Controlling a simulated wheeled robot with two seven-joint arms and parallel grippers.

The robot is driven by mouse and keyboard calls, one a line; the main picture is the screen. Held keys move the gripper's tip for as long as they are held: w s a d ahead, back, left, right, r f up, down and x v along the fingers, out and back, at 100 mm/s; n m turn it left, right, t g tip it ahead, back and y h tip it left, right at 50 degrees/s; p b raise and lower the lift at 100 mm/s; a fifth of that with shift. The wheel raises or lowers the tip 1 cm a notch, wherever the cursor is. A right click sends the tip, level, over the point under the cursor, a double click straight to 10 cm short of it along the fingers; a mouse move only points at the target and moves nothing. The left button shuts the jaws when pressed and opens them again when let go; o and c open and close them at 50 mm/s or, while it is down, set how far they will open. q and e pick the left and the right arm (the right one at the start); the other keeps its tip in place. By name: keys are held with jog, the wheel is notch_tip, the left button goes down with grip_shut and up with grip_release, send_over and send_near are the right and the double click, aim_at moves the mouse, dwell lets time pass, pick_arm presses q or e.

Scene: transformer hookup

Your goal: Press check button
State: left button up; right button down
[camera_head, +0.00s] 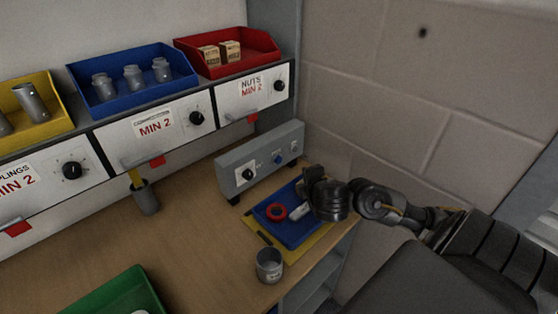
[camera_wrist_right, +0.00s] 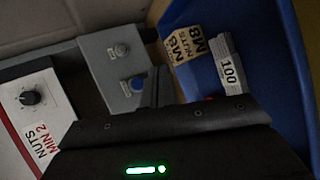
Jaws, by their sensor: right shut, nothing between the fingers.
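A grey control box (camera_head: 262,163) stands at the back right of the workbench, with a black knob (camera_head: 242,174) and a blue button (camera_head: 278,159) on its front panel. My right gripper (camera_head: 308,183) is shut and empty, in front of the box's right end and over a blue tray (camera_head: 297,235). It also shows in the right wrist view (camera_wrist_right: 157,80). I cannot tell whether it touches the box. My left gripper is out of view.
The blue tray sits on a yellow mat (camera_head: 248,225) and holds a red ring (camera_head: 276,212), an M8 nuts box (camera_wrist_right: 188,45) and a piece labelled 100 (camera_wrist_right: 230,68). A metal cup (camera_head: 269,266) stands in front. A wall is close on the right.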

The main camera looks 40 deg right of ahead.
aim_at(278, 160)
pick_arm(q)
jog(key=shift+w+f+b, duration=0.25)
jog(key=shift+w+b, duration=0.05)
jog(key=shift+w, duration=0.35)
pick_arm(e)
jog(key=w, duration=0.8)
jog(key=shift+w+a, duration=0.35)
jog(key=shift+w, duration=0.15)
dwell(1.1)
jog(key=shift+w, duration=0.25)
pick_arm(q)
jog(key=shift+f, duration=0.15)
pick_arm(e)
jog(key=shift+w+a, duration=0.1)
jog(key=shift+w, duration=0.3)
dwell(0.6)
jog(key=shift+s, duration=0.15)
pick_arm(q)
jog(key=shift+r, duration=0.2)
pick_arm(e)
jog(key=shift+s, duration=0.7)
